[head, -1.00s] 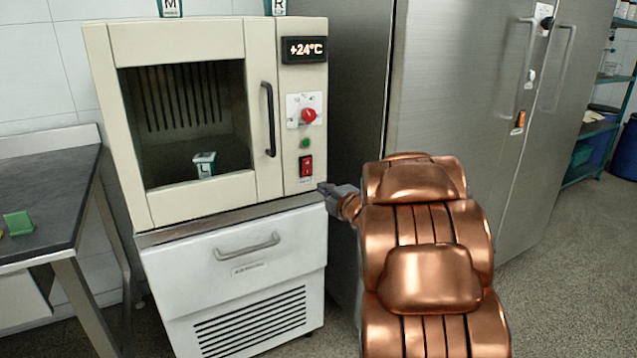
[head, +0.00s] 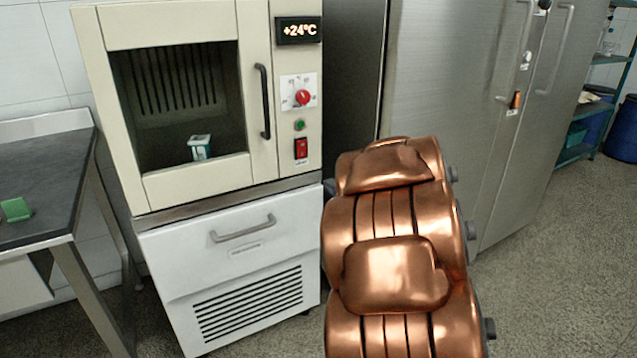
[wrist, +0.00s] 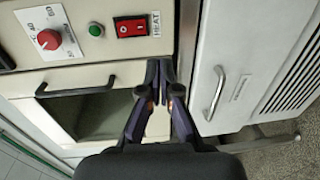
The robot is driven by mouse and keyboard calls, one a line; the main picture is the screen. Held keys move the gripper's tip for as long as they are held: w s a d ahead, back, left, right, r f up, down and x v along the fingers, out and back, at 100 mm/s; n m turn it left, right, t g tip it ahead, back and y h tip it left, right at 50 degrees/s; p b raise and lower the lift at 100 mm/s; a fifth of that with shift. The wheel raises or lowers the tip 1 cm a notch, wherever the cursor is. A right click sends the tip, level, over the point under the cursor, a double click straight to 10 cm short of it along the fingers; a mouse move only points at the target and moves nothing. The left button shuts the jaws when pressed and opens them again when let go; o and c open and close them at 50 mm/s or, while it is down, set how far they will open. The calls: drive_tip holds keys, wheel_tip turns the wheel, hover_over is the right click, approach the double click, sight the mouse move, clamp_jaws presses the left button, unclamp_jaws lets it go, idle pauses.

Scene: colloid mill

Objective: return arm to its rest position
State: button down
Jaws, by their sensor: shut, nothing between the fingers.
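My copper-coloured arm (head: 392,270) stands in front of the cabinet's right side in the head view. My gripper (wrist: 160,68) shows in the wrist view, with its dark fingers together at the tips and nothing between them. In that view it lies over the gap between the cream upper cabinet and the white lower drawer. In the head view the gripper is almost wholly hidden behind my arm. The cream cabinet (head: 160,190) has its windowed door shut, and its display (head: 298,30) reads +24°C. A small white and teal container (head: 199,148) stands inside.
The panel has a red knob (head: 303,97), a green button (head: 299,125) and a red switch (head: 301,149). A steel fridge (head: 450,110) stands right, a dark-topped table (head: 45,180) left. Floor is clear at right.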

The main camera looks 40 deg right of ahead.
drive_tip(key=s+a+r+m+g+h+p, duration=0.4)
drive_tip(key=s+r+m+g+p, duration=0.5)
drive_tip(key=p, duration=0.6)
drive_tip(key=s+a+r+m+g+y+p, duration=0.2)
drive_tip(key=s+a+r+g+p, duration=0.1)
drive_tip(key=s+a, duration=0.5)
drive_tip(key=s+a+r+m+g+y+p, duration=0.2)
drive_tip(key=s+a+r+m+g+p, duration=0.1)
drive_tip(key=s+a+r+p, duration=0.2)
drive_tip(key=s+a+r+m+g+y+p, duration=0.2)
drive_tip(key=s+a+p, duration=0.5)
drive_tip(key=s+a, duration=0.5)
wheel_tip(320, 180, up, 3)
drive_tip(key=shift+s+f+m+g+p, duration=0.25)
drive_tip(key=shift+s+g+p, duration=0.2)
drive_tip(key=shift+g, duration=0.25)
